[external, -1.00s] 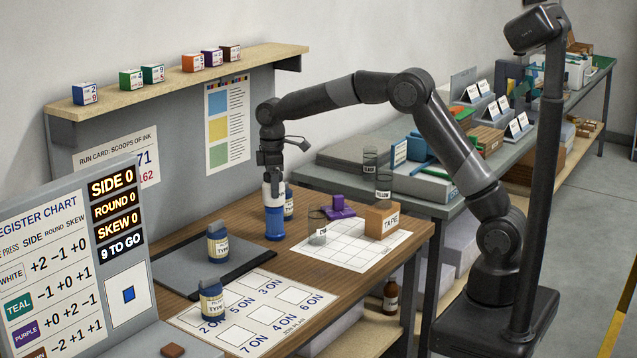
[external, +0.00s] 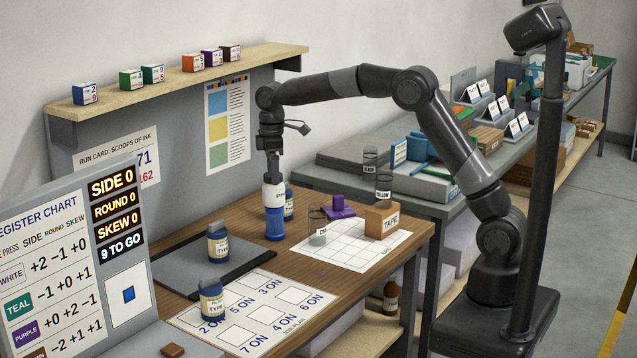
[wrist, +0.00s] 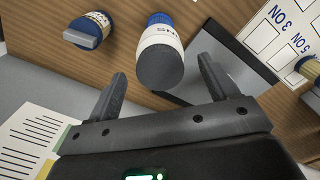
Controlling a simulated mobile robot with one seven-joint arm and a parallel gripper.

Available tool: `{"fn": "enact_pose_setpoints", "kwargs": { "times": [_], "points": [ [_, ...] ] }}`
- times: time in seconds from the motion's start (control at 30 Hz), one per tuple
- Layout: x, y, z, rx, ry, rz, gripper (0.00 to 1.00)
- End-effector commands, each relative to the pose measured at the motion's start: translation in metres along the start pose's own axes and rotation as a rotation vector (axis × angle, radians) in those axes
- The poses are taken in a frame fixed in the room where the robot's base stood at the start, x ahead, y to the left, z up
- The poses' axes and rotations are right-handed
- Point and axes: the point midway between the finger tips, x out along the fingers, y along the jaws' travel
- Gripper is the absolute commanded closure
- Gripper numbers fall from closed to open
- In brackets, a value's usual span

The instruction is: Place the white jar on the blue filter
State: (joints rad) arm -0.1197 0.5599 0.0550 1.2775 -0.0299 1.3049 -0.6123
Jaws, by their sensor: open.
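The white jar (external: 274,195) stands upright on top of the blue filter (external: 275,224) on the wooden table. In the wrist view the white jar (wrist: 161,42) shows its dark grey top toward me, with the blue filter (wrist: 158,18) beyond it. My gripper (external: 272,180) is just above the jar, pointing down. In the wrist view my gripper (wrist: 162,67) has its two fingers spread to either side of the jar's top, with gaps visible. The jar appears free of the fingers.
A labelled blue jar (external: 289,204) stands close behind the filter. Two more blue jars (external: 218,243) (external: 212,299) stand nearer the front. A purple piece (external: 338,207), a clear cup (external: 317,228) and a tape box (external: 381,220) are to the right.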

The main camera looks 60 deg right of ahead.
Motion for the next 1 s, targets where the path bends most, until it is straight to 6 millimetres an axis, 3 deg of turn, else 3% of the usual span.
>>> {"fn": "enact_pose_setpoints", "kwargs": {
  "times": [0.1,0.3,0.67,0.77,1.0],
  "points": [
    [-0.028,0.000,0.000,0.000,0.004,0.003,0.21],
    [-0.061,0.001,0.000,0.000,0.002,0.002,0.21],
    [-0.082,-0.003,0.006,0.013,0.007,0.007,0.21],
    [-0.095,-0.010,0.022,0.045,0.024,0.022,0.21],
    [-0.131,-0.043,0.089,0.184,0.096,0.078,0.21]
  ]
}}
